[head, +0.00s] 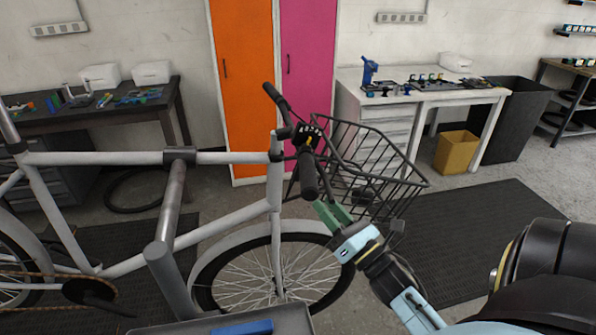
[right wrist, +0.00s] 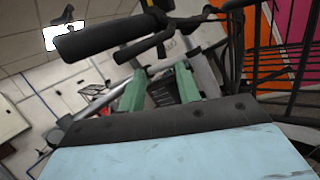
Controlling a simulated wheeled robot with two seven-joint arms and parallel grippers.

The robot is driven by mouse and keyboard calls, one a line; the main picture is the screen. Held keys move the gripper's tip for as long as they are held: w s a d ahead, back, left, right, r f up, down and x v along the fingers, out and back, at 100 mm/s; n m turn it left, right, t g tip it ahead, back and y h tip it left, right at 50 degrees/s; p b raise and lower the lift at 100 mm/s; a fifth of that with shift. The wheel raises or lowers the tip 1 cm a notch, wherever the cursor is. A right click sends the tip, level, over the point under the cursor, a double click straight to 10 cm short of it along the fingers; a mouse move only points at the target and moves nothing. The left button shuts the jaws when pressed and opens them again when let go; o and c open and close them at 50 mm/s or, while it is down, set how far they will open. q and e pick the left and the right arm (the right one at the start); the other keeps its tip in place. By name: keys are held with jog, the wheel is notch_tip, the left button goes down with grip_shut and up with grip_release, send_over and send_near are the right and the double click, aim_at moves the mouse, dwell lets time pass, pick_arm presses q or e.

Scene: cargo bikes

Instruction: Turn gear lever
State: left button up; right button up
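The white bike's handlebar carries a black gear dial (head: 309,131) with white digits, and a small yellow gear lever (head: 309,143) on it. A black grip (head: 308,176) points toward me, just below the dial. My right gripper (head: 328,206) has green fingers, set apart and empty, just below and right of the end of this grip. In the right wrist view, the two fingers (right wrist: 161,72) are spread below the handlebar, with a black grip (right wrist: 100,38) above them. The lever cannot be made out clearly there. My left gripper is not in view.
A black wire basket (head: 385,180) sits in front of the handlebar, close to my right gripper. The white frame (head: 110,158) extends left. A grey tray (head: 295,318) with a blue item is at the bottom. Workbenches and lockers stand behind.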

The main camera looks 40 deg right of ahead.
aim_at(298, 173)
jog(key=p+x, duration=0.2)
jog(key=x, duration=0.9)
jog(key=shift+w, duration=0.1)
grip_shut()
